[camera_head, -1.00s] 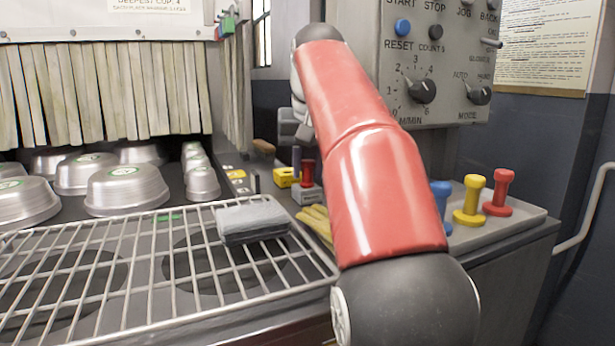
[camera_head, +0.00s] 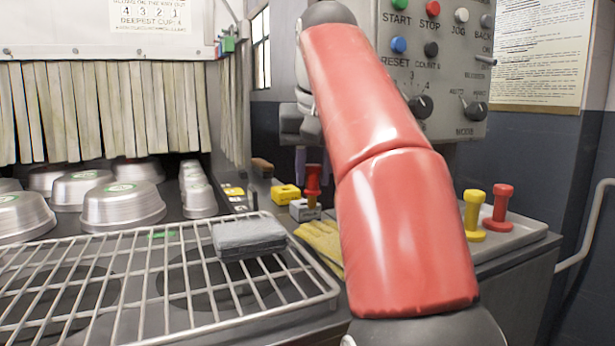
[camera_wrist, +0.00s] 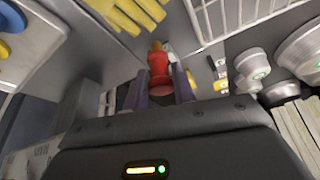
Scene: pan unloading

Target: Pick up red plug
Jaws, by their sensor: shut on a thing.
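A red plug (camera_head: 312,180) stands upright at a small grey block (camera_head: 305,210), right of a yellow block (camera_head: 286,194), in the head view. My gripper (camera_wrist: 159,84) is shut on this red plug (camera_wrist: 158,66); in the wrist view its two dark purplish fingers lie on either side of the plug. In the head view, part of a finger shows behind the plug, and my red arm hides much of the gripper. I cannot tell whether the plug is clear of the grey block. Another red plug (camera_head: 498,210) stands on the right-hand tray.
A yellow plug (camera_head: 473,217) stands on the grey tray (camera_head: 530,232). A yellow glove (camera_head: 322,240) lies left of my arm. A wire rack (camera_head: 120,262) holds a grey pad (camera_head: 247,238). Metal pans (camera_head: 122,205) sit behind it. A control panel (camera_head: 470,90) stands behind my arm.

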